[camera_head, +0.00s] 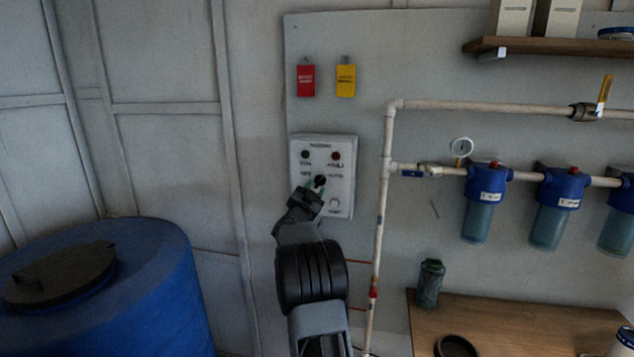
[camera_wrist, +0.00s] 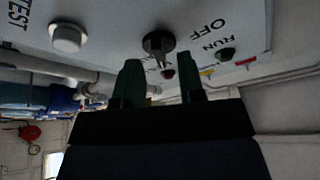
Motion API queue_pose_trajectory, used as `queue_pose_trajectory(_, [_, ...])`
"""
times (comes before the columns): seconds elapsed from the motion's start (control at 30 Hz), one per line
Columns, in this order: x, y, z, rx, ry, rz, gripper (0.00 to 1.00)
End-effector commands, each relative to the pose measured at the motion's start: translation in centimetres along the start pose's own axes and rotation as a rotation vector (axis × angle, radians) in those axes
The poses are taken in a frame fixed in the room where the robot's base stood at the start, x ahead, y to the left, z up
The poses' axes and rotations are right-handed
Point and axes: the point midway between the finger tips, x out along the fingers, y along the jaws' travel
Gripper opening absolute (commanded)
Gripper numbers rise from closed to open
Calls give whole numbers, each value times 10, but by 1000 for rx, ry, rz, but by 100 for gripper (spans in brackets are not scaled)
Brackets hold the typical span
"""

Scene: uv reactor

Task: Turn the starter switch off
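The starter box (camera_head: 343,180) is a light grey panel on the wall in the head view. Its black rotary starter switch (camera_head: 320,180) sits mid-panel, and it also shows as a black knob (camera_wrist: 158,41) in the wrist view. My gripper (camera_head: 315,187) is right in front of the switch, coming from below. In the wrist view, my gripper (camera_wrist: 160,75) is open, its two dark green fingers apart. The knob is just beyond and between the fingertips; I cannot tell whether they touch it. The switch's exact setting is unclear. OFF lettering (camera_wrist: 208,30) shows beside it.
The panel has a green lamp (camera_head: 305,154), a red lamp (camera_head: 336,155) and a white test button (camera_head: 334,203). Pale pipe (camera_head: 384,200) runs just right of the box, with blue filters (camera_head: 478,205) beyond. A blue barrel (camera_head: 150,270) stands lower left. A wooden bench (camera_head: 530,325) is lower right.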

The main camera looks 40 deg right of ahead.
Motion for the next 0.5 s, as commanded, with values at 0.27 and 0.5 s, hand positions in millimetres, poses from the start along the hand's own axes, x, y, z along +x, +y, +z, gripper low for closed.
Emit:
queue_pose_trajectory(0.27, [19,0,0,-1,-1,0,36])
queue_pose_trajectory(0.5, [20,0,0,-1,-1,-1,36])
